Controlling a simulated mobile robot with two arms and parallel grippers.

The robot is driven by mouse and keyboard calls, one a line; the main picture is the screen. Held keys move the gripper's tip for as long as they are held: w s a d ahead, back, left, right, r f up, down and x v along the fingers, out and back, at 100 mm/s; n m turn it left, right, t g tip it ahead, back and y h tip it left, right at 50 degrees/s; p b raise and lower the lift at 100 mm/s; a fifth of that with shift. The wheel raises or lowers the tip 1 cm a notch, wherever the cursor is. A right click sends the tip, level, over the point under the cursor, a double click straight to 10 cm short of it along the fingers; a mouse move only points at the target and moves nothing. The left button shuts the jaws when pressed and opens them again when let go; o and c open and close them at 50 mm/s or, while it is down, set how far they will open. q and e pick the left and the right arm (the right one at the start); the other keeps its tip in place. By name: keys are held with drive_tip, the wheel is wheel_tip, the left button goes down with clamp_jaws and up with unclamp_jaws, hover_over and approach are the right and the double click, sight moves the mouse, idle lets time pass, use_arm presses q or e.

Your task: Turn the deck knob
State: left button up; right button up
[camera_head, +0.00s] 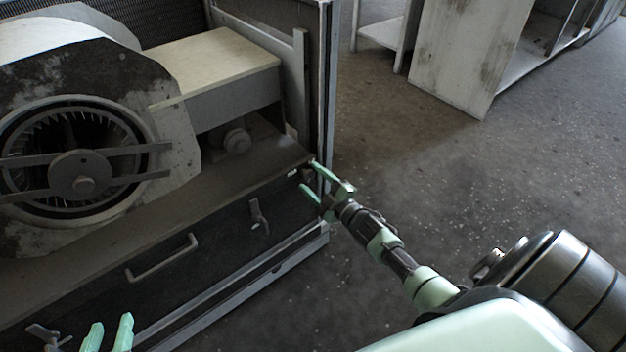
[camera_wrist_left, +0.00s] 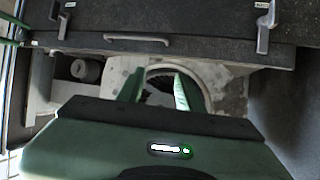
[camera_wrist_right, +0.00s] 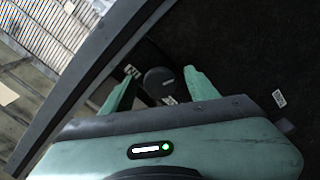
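A dark round knob (camera_wrist_right: 160,82) with small labels beside it shows between my right gripper's fingers in the right wrist view. My right gripper (camera_head: 309,176) is open at the right end of the deck's front edge in the head view. Its fingers stand apart on either side of the knob; I cannot tell whether they touch it. Another round grey knob (camera_head: 237,141) sits further back, under the pale box; it also shows in the left wrist view (camera_wrist_left: 86,70). My left gripper (camera_head: 108,334) is open and empty in front of the panel at lower left.
The blower housing (camera_head: 175,130) stands on the deck at left. The dark front panel has a pale handle (camera_head: 162,258) and latches (camera_head: 258,215). A metal post (camera_head: 327,90) rises by the right gripper. A worn white cabinet (camera_head: 465,55) stands behind; the floor at right is open.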

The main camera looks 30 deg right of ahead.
drive_tip(key=shift+s, duration=0.25)
use_arm(q)
drive_tip(key=s+a+f+g+y+p, duration=0.1)
drive_tip(key=s+a+f+g+p, duration=0.1)
drive_tip(key=s+f+g, duration=0.3)
drive_tip(key=shift+s+a+f, duration=0.45)
drive_tip(key=shift+s+f, duration=0.2)
drive_tip(key=shift+s, duration=0.55)
use_arm(e)
drive_tip(key=s, duration=0.7)
drive_tip(key=shift+s+d, duration=0.15)
drive_tip(key=shift+d, duration=0.15)
